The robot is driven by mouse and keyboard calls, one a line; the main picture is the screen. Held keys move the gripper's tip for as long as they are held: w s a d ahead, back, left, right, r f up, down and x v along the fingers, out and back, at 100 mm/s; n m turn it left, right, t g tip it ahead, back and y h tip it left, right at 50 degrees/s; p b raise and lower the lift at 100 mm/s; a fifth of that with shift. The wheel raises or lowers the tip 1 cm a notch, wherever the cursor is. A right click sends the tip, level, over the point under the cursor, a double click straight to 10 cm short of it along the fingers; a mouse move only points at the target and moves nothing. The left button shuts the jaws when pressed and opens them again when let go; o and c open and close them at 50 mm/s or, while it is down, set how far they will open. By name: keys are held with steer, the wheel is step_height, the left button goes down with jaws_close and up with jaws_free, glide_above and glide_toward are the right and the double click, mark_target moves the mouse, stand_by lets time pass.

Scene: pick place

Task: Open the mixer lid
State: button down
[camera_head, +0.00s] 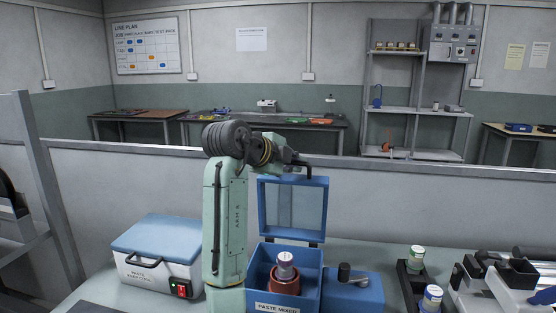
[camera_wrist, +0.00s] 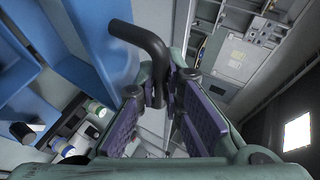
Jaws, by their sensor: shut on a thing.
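The blue paste mixer (camera_head: 285,309) stands on the bench, labelled on its front. Its lid (camera_head: 322,211), a blue frame with a clear pane, stands raised and roughly upright at the back of the box. A jar with a pale lid (camera_head: 285,259) sits in a reddish-brown holder (camera_head: 286,286) inside the open mixer. My gripper (camera_head: 300,164) is at the lid's top edge. In the wrist view its purple-padded fingers (camera_wrist: 161,92) are shut on the black bent handle (camera_wrist: 140,38). The handle's lower end is partly hidden between the fingers.
A white cooler box with a blue lid (camera_head: 158,240) stands left of my arm. A dark rack with jars (camera_head: 417,258) and a grey-black device (camera_head: 490,285) stand to the right. A low partition (camera_head: 430,205) runs behind the bench.

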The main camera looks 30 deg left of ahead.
steer(key=shift+w+a+f+g+p, duration=0.1)
steer(key=shift+w+a+g+p, duration=0.15)
steer(key=shift+w, duration=0.25)
steer(key=shift+w+a+r+g+p, duration=0.1)
steer(key=shift+w+a+g+p, duration=0.15)
steer(key=shift+w, duration=0.2)
steer(key=shift+w+a+f+g+p, duration=0.15)
steer(key=shift+w+g, duration=0.15)
steer(key=shift+w, duration=0.2)
steer(key=c, duration=1.7)
jaws_free()
steer(key=v, duration=1.2)
steer(key=shift+a, duration=0.15)
